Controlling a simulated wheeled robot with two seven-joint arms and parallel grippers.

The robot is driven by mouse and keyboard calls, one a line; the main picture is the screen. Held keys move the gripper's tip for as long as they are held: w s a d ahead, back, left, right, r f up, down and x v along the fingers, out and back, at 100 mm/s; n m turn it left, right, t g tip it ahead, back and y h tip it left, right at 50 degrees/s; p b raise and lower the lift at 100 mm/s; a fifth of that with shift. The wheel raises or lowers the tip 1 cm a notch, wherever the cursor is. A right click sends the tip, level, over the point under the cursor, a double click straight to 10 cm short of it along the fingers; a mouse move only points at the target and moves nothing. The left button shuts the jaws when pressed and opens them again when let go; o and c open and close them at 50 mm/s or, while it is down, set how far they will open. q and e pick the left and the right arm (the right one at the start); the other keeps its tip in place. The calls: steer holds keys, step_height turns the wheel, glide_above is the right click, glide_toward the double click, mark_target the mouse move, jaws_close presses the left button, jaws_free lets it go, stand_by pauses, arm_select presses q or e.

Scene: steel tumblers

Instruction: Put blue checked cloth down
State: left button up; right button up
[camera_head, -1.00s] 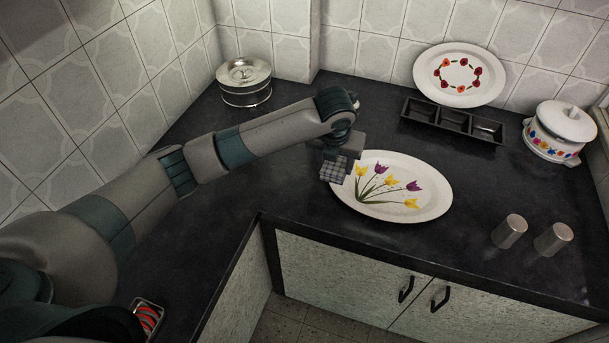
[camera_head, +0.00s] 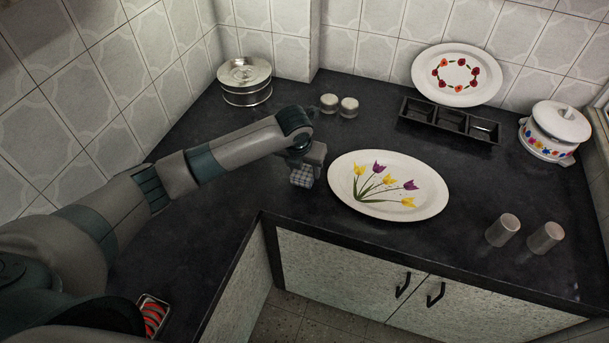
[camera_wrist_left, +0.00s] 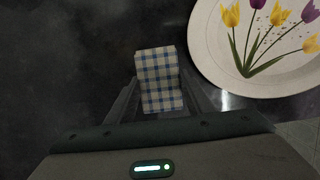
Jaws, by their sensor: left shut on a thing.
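The blue checked cloth (camera_head: 302,177) is a small folded block with blue and white checks. My left gripper (camera_head: 304,170) is shut on it, over the dark counter just left of the tulip platter (camera_head: 344,197). In the left wrist view the cloth (camera_wrist_left: 159,80) sits between the two fingers of the left gripper (camera_wrist_left: 160,100), and the platter (camera_wrist_left: 215,70) is at the upper right, apart from the cloth. I cannot tell the exact height of the cloth above the counter. My right gripper is not in view.
Two steel tumblers (camera_head: 502,230) (camera_head: 545,237) stand at the right. Two small lidded jars (camera_head: 338,105), a steel tin (camera_head: 246,82), a black three-part tray (camera_head: 450,122), a flower-ring plate (camera_head: 457,76) and a white pot (camera_head: 556,130) stand behind. The counter left of the platter is clear.

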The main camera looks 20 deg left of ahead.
mark_target(304, 176)
arm_select(q)
step_height(304, 176, down, 3)
steer(key=shift+r+p, duration=0.1)
steer(key=shift+p, duration=0.55)
steer(key=shift+f, duration=0.35)
steer(key=shift+f, duration=0.1)
steer(key=o, duration=1)
